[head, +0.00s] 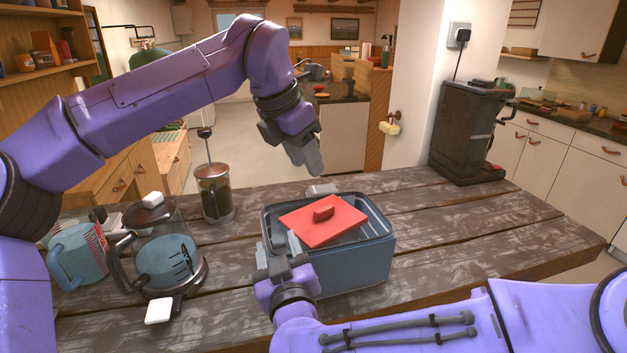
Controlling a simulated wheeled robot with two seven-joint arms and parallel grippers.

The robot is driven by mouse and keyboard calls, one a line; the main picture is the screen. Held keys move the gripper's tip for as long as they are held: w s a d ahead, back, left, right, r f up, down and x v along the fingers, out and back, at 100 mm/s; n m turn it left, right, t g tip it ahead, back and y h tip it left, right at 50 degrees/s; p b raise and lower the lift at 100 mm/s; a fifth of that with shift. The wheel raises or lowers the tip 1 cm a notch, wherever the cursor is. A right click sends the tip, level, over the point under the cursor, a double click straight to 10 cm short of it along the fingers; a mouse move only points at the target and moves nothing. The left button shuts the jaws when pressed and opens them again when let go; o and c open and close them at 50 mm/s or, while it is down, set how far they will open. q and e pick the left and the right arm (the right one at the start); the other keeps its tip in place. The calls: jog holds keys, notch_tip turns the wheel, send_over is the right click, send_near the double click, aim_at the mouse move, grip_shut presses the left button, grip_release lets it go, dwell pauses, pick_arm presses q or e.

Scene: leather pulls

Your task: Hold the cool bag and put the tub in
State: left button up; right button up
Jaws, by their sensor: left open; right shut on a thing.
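The blue cool bag (352,266) stands on the wooden table at the middle, its top open with a dark rim. The tub (345,217) shows as a red square top with a darker red grip, lying in the bag's opening and slightly slanted. Its lower part is hidden, so I cannot tell how deep it sits. My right gripper (284,250) is shut on the cool bag at its left rim. My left gripper (308,160) is open and empty, above and behind the bag, apart from the tub.
At the left stand a glass coffee jug (168,255), a measuring jug (78,256) and a French press (215,192). A dark coffee machine (466,132) stands at the back right. The table (480,228) right of the bag is clear.

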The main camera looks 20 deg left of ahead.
jog(key=shift+d+f, duration=0.1)
jog(key=shift+f, duration=0.35)
jog(key=o, duration=1.3)
jog(key=shift+w+r, duration=0.1)
jog(key=shift+r, duration=0.1)
jog(key=v, duration=1.2)
jog(key=shift+r, duration=0.1)
